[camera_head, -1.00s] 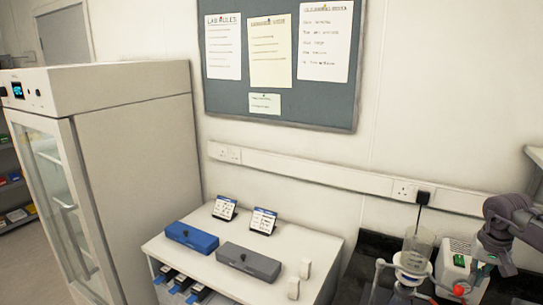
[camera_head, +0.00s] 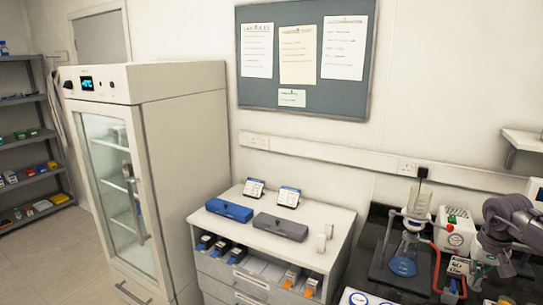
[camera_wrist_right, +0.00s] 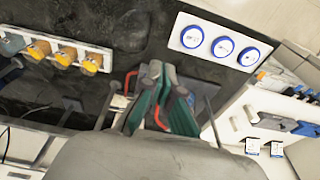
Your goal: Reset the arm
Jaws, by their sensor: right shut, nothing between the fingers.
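My right arm comes in at the right edge of the head view, with my right gripper (camera_head: 476,282) low over the dark bench (camera_head: 352,262). In the right wrist view my right gripper (camera_wrist_right: 152,84) has its green-padded fingers together with nothing between them. Beyond the fingers is the black bench top. My left gripper is not in view.
A filter flask with blue liquid (camera_head: 403,262) stands on the bench beside my right arm, near a white pump (camera_head: 457,232). A white cabinet (camera_head: 224,270) carries a blue box (camera_head: 229,210) and a grey box (camera_head: 280,227). A glass-door fridge (camera_head: 180,160) stands left, with open floor before it.

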